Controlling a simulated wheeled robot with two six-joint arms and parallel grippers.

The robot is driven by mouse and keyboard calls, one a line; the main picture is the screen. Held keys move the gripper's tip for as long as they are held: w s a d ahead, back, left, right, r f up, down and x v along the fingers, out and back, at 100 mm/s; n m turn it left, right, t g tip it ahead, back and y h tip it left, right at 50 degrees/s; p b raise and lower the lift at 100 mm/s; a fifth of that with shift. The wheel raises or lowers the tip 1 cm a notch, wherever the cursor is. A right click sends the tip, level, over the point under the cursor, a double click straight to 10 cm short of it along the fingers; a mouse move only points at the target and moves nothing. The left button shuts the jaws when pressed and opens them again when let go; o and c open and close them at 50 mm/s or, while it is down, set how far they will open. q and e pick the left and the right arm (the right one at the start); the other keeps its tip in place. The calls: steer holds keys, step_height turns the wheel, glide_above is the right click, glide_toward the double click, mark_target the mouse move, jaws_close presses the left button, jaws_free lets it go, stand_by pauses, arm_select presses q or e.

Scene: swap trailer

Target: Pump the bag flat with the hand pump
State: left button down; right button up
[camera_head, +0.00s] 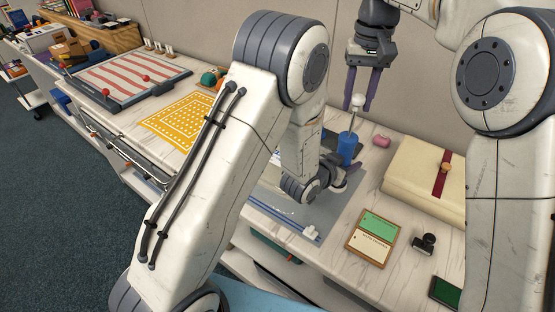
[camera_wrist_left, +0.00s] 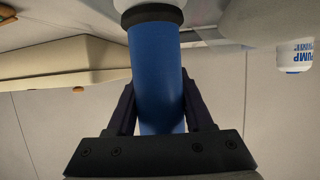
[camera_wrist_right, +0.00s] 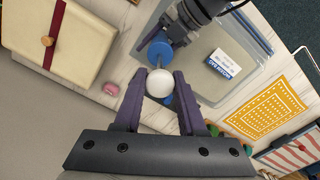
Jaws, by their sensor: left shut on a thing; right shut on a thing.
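The hand pump has a blue barrel (camera_head: 347,149) that stands upright at the back of the grey bag (camera_head: 335,218). A thin metal rod leads up from the barrel to a white knob (camera_head: 357,101), so the handle is raised. My right gripper (camera_head: 358,106) is shut on the knob from above; the knob (camera_wrist_right: 159,83) shows between its fingertips in the right wrist view. My left gripper (camera_wrist_left: 158,105) is shut around the blue barrel. My left arm hides much of the bag in the head view. The bag (camera_wrist_right: 205,45) shows partly in the right wrist view, with a printed label.
A cream padded case (camera_head: 425,175) with a dark red strap lies right of the pump. A pink item (camera_head: 381,141) sits near it. A green-and-cream board (camera_head: 373,237) and a small black object (camera_head: 424,243) lie in front. A yellow patterned mat (camera_head: 180,120) lies left.

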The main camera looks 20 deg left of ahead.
arm_select(q)
steer(key=shift+s, duration=0.1)
arm_select(e)
step_height(320, 180, down, 7)
steer(key=shift+r, duration=0.1)
steer(key=o, duration=1.1)
steer(key=shift+c, duration=0.2)
steer(key=shift+r, duration=0.15)
steer(key=shift+r, duration=3.4)
step_height(320, 180, up, 8)
steer(key=f, duration=0.1)
glide_above(349, 136)
steer(key=shift+r, duration=0.25)
arm_select(q)
steer(key=shift+c, duration=1)
jaws_free()
